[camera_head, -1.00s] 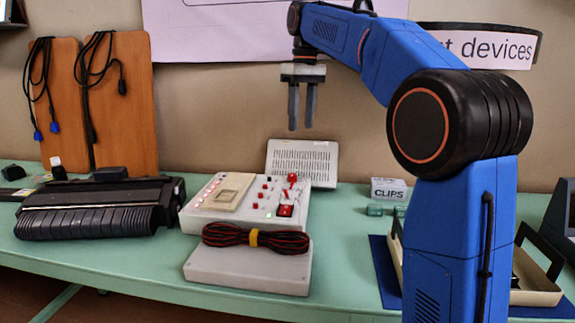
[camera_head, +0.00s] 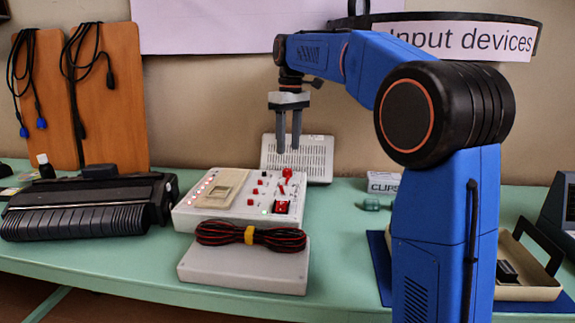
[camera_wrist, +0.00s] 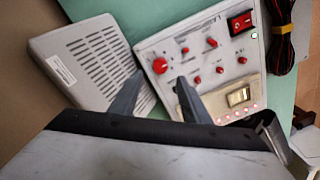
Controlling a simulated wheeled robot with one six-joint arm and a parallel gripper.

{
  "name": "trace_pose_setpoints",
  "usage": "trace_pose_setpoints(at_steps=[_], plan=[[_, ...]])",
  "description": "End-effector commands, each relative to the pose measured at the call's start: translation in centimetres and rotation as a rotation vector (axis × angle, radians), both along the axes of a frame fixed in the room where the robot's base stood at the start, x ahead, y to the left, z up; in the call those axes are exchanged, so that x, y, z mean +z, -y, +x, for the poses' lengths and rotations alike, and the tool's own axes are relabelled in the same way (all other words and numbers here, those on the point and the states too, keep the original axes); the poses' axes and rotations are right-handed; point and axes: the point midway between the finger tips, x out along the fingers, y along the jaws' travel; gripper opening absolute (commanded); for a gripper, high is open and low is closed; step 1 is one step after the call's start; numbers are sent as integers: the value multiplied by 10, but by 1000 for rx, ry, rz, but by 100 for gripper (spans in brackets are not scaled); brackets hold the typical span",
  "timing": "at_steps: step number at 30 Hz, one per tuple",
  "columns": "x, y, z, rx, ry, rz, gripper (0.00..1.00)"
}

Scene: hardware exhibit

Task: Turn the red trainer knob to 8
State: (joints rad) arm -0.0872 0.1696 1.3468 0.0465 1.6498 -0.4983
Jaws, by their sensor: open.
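The red trainer knob (camera_head: 287,173) is at the back right of the white trainer box (camera_head: 190,212). The wrist view shows it as the larger round red knob (camera_wrist: 160,66), near the panel corner beside the grey vented case. Its pointer and scale are too small to read. My gripper (camera_head: 288,151) is open and empty, pointing down just above the knob and apart from it. In the wrist view my gripper's (camera_wrist: 160,76) fingertips lie on either side of the knob.
A grey vented case (camera_head: 318,160) leans behind the trainer. Smaller red knobs and a red switch (camera_head: 281,207) share the panel. A bundled cable (camera_head: 215,235) lies on a grey box (camera_head: 225,268) in front. A black device (camera_head: 80,210) sits left.

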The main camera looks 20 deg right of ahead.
Motion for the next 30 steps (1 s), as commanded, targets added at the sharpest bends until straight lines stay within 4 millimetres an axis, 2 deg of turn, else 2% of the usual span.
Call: trace_pose_setpoints(at_steps=[6,12,18,26,30], plan=[[-38,-2,-2,0,-4,0,43],[-62,-3,-2,0,-2,0,43],[-71,-3,-2,0,0,0,43],[-72,-3,-2,0,0,0,43],[-72,-3,-2,0,0,0,9]])
